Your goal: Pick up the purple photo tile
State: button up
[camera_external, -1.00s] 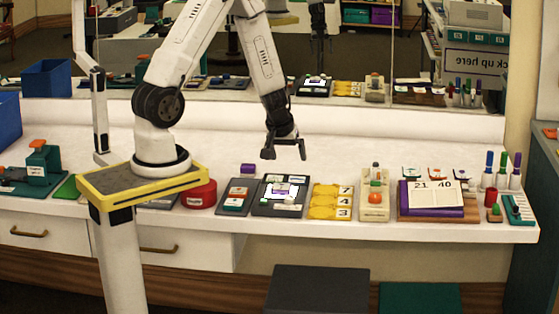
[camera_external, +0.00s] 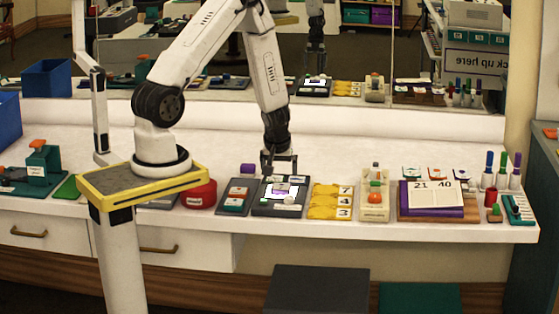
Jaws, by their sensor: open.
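A small purple tile (camera_external: 281,189) lies on the bright white panel of a dark square board (camera_external: 262,210). Pale pieces lie near it on the board. My gripper (camera_external: 279,172) points down just above the back part of the dark board, close over the tile on the panel. Its two fingers are apart and nothing shows between them.
A dark tray (camera_external: 230,208) with small tiles is left of the board, and a red round tin (camera_external: 199,194) beyond it. The white table behind is mostly clear.

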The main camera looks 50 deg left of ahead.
aim_at(281, 186)
jog(key=shift+a+f, duration=0.1)
jog(key=shift+f, duration=0.15)
jog(key=shift+w+f, duration=0.1)
jog(key=shift+x, duration=2.5)
jog(key=c, duration=1.3)
jog(key=shift+r, duration=4.95)
